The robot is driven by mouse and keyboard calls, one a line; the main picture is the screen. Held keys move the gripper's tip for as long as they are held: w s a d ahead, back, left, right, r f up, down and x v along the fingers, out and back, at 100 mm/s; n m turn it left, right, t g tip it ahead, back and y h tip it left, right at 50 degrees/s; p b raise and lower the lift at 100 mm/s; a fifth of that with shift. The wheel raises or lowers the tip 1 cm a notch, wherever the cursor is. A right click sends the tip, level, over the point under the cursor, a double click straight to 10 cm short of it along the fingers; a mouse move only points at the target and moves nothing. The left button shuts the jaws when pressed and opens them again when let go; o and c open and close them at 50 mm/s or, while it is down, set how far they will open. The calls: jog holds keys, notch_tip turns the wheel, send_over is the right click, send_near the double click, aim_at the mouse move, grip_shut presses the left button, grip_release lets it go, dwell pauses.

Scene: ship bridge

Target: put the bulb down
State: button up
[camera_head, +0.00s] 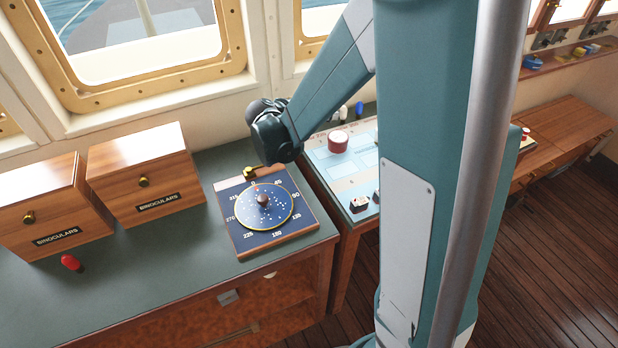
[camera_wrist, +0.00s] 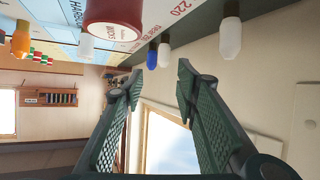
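Several small bulbs show. My gripper (camera_wrist: 157,80) is open in the wrist view, with nothing between its ridged fingers. Just beyond the fingertips are a blue bulb (camera_wrist: 152,57) and a white bulb (camera_wrist: 164,53) close beside it. A larger white bulb (camera_wrist: 230,38) is to the right, beyond the right fingertip. In the head view a white bulb (camera_head: 344,112) and a blue bulb (camera_head: 360,108) stand by the far edge of the light-blue panel. A red bulb (camera_head: 70,262) is on the green counter at left. I cannot tell which bulb the task means.
Two wooden binoculars boxes (camera_head: 146,180) and a dark-blue compass dial (camera_head: 236,212) occupy the green counter (camera_head: 140,290). An orange bulb (camera_wrist: 20,40) shows in the wrist view.

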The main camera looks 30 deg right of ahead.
jog(key=s+a+r+n+y, duration=0.2)
jog(key=s+a+n+y, duration=0.1)
jog(key=s+a, duration=0.4)
jog(key=s+a+r+n+t+y, duration=0.1)
jog(key=s+a+n+y, duration=0.3)
jog(key=s, duration=0.9)
jog(key=s+a+r+n+y, duration=0.2)
jog(key=s+a+n+y, duration=0.2)
jog(key=s+a, duration=0.6)
jog(key=shift+s+r+n+t, duration=0.35)
jog(key=shift+r+n+t, duration=0.05)
jog(key=shift+n, duration=0.3)
jog(key=shift+o, duration=0.5)
jog(key=shift+d, duration=0.1)
jog(key=m+g+h, duration=0.2)
jog(key=m+h, duration=1)
jog(key=m, duration=0.1)
send_near(341, 110)
jog(key=shift+d+f, duration=0.15)
jog(key=shift+d, duration=0.4)
jog(key=shift+d+f, duration=0.2)
jog(key=shift+d, duration=0.35)
jog(key=shift+w+d+f, duration=0.45)
jog(key=shift+w+f, duration=0.05)
jog(key=shift+w, duration=0.15)
jog(key=shift+m, duration=0.3)
jog(key=shift+b+x, duration=0.45)
jog(key=shift+x, duration=0.8)
